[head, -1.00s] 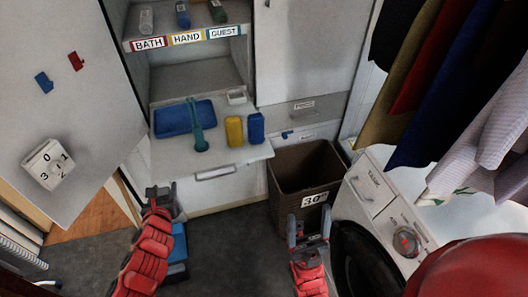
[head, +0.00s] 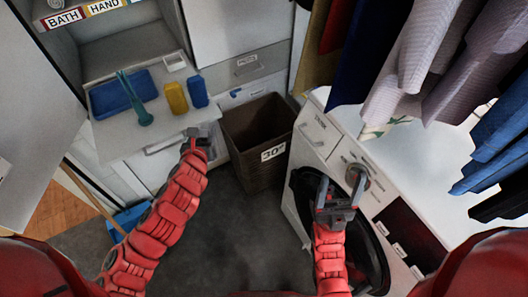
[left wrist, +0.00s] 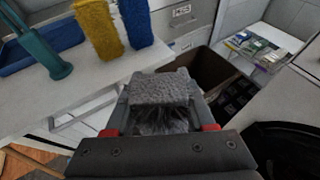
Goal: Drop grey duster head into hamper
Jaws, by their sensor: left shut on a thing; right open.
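My left gripper (head: 197,138) is shut on the grey duster head (left wrist: 160,90), a rough grey block with darker bristly fibres below it in the left wrist view. In the head view the duster head is hard to make out at the gripper's tip. The hamper (head: 240,165) is a brown open-topped bin with a "30°" label; its inside looks dark. The left gripper is to the left of the hamper, near the counter's front edge. The hamper rim (left wrist: 212,60) shows just beyond the duster head in the left wrist view. My right gripper (head: 338,198) is open and empty before the washing machine.
The counter (head: 140,140) holds a blue tray (head: 105,101), a teal brush (head: 133,98), a yellow sponge (head: 176,97) and a blue sponge (head: 197,91). The washing machine (head: 318,135) stands right of the hamper. Clothes (head: 400,60) hang above it. Grey floor (head: 240,235) is open in front.

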